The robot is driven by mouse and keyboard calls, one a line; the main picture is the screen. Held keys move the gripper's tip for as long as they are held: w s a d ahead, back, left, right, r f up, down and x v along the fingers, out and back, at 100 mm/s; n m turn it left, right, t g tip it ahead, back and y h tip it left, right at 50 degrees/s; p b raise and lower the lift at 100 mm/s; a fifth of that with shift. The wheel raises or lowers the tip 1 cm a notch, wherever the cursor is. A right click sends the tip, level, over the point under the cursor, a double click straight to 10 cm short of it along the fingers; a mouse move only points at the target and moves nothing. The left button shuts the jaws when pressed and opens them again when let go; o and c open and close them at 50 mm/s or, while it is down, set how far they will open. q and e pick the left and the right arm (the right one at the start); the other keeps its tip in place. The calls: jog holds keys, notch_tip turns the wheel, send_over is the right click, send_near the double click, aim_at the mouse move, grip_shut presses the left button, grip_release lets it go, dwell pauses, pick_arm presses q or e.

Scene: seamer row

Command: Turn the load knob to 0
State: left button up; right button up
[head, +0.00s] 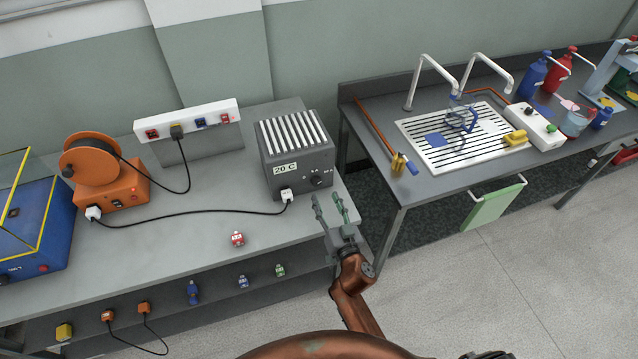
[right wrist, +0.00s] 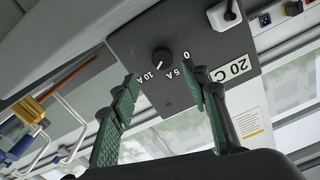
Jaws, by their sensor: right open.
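The load knob (head: 316,180) is a small black knob on the front of a dark grey box (head: 283,180) with a ribbed top and a "20 C" label. In the right wrist view the knob (right wrist: 161,57) shows with the marks 0, 5A and 10A around it. A small pale mark on the knob seems to face the 10A side, but it is too small to be sure. My right gripper (head: 327,197) is open and empty in front of the box. Its green-padded fingers (right wrist: 160,82) are apart, short of the knob and not touching it. My left gripper is not in view.
A white plug (head: 287,195) with a black cable sits in the box front, left of the knob. A small red item (head: 238,238) lies on the grey bench. An orange reel unit (head: 97,170) stands left. A sink bench (head: 430,185) stands right, across a gap.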

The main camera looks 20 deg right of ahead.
aim_at(318, 183)
jog(key=w, duration=0.4)
jog(key=shift+w+a, duration=0.3)
jog(key=shift+a, duration=0.05)
jog(key=shift+w, duration=0.8)
jog(key=c, duration=0.8)
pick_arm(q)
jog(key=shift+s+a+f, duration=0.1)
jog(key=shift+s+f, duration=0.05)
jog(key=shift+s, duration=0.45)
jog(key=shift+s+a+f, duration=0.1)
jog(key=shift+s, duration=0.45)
pick_arm(e)
jog(key=shift+d, duration=0.1)
jog(key=c, duration=0.4)
